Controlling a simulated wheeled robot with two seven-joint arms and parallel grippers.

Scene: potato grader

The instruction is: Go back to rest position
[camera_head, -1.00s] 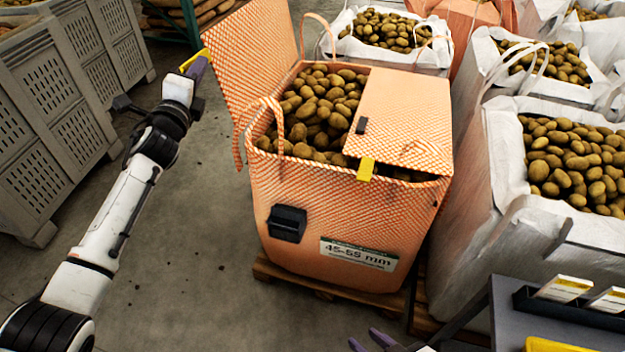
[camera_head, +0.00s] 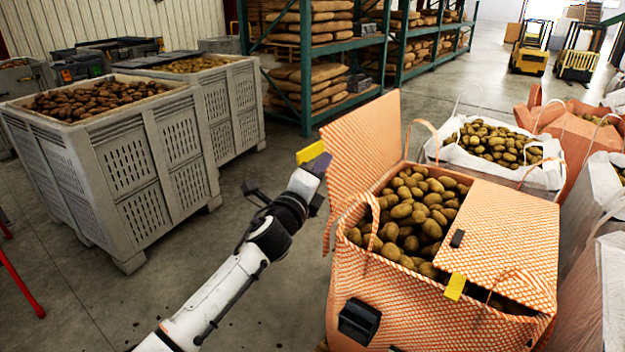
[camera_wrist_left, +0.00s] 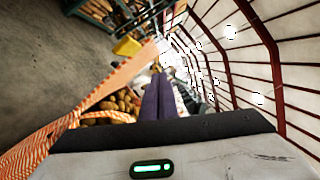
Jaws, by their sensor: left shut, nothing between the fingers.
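My left gripper (camera_head: 318,163) is at the end of my white arm, left of the orange woven bag (camera_head: 385,300). Its purple fingers are shut and empty, and they also show together in the left wrist view (camera_wrist_left: 158,98). A yellow tab (camera_head: 310,151) sticks out from the bag's raised left flap (camera_head: 365,145), close to the fingertips; in the wrist view the tab (camera_wrist_left: 127,46) is apart from them. The right flap (camera_head: 505,235) lies over part of the potatoes (camera_head: 410,215) and has its own yellow tab (camera_head: 455,287). My right gripper is not in view.
Grey slatted crates (camera_head: 130,165) with potatoes stand at the left. A green rack (camera_head: 305,65) with stacked sacks is behind. More filled bags (camera_head: 545,178) crowd the right, and forklifts (camera_head: 530,48) stand far back. Bare concrete floor lies between the crates and orange bag.

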